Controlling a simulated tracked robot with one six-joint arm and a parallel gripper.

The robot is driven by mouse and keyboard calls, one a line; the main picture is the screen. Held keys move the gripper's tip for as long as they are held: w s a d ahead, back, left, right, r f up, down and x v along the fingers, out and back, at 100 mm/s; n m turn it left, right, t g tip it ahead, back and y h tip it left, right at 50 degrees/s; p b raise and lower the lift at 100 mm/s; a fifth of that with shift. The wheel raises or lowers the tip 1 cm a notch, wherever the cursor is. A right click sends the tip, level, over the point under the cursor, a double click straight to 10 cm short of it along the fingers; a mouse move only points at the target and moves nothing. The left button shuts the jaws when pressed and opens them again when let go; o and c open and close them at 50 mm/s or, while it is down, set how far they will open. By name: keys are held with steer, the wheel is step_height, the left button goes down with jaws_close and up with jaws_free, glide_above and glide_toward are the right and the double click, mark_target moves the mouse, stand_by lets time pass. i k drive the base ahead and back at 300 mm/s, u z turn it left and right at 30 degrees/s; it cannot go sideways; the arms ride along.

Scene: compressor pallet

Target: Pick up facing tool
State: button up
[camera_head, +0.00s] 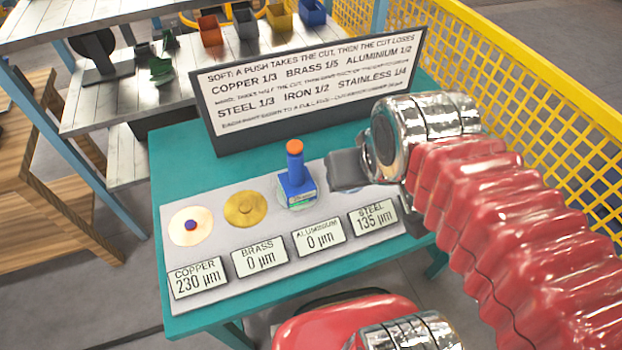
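The facing tool (296,181) is a blue block with an upright blue handle and an orange top. It stands upright over a silvery disc above the aluminium label, on the light panel of the teal table. My gripper (345,170) is a dark grey shape just right of the tool, at about the height of its blue body. A narrow gap seems to show between them. The fingers are seen edge-on and partly merged, so their opening is unclear. My wrist and arm hide the area above the steel label.
A copper disc (191,227) with a small purple centre and a brass disc (245,208) lie left of the tool. Labels read copper 230, brass 0, aluminium 0, steel 135 µm. A sign board (310,90) stands behind. A yellow mesh fence (540,90) runs along the right.

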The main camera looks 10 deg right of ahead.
mark_target(297, 185)
steer(key=z, duration=0.3)
steer(key=k, duration=1.45)
steer(key=u, duration=1.05)
steer(key=i, duration=1)
steer(key=u, duration=0.05)
